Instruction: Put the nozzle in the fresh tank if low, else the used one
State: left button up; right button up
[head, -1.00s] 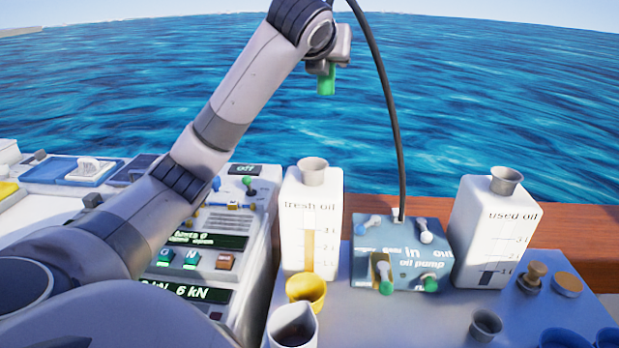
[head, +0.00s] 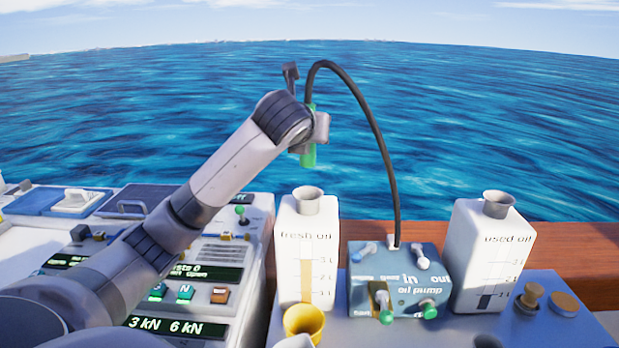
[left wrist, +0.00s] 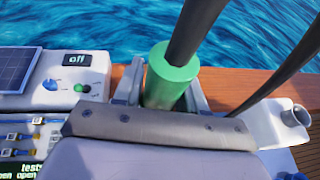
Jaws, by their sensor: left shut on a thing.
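My left gripper (head: 311,138) is shut on the green nozzle (head: 309,156), which hangs nearly upright with its black hose (head: 376,130) arching over to the oil pump. In the left wrist view the nozzle (left wrist: 169,78) sits between the fingers (left wrist: 167,94). In the head view the nozzle appears above the funnel (head: 307,201) of the white fresh oil tank (head: 288,262), apart from it. The fresh tank's brown level bar reaches about the 3 l mark. My right gripper is out of view.
The blue oil pump (head: 390,298) with levers stands between the tanks. A yellow cup (head: 303,320) is in front of the fresh tank. A control panel (head: 205,272) lies left, under my arm. Brown caps (head: 564,303) sit at right.

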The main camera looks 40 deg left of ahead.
pick_arm(q)
notch_tip(320, 180, down, 10)
jog(key=shift+r, duration=0.1)
dwell(0.4)
jog(key=o, duration=1.2)
jog(key=shift+c, duration=0.2)
jog(key=v, duration=1.2)
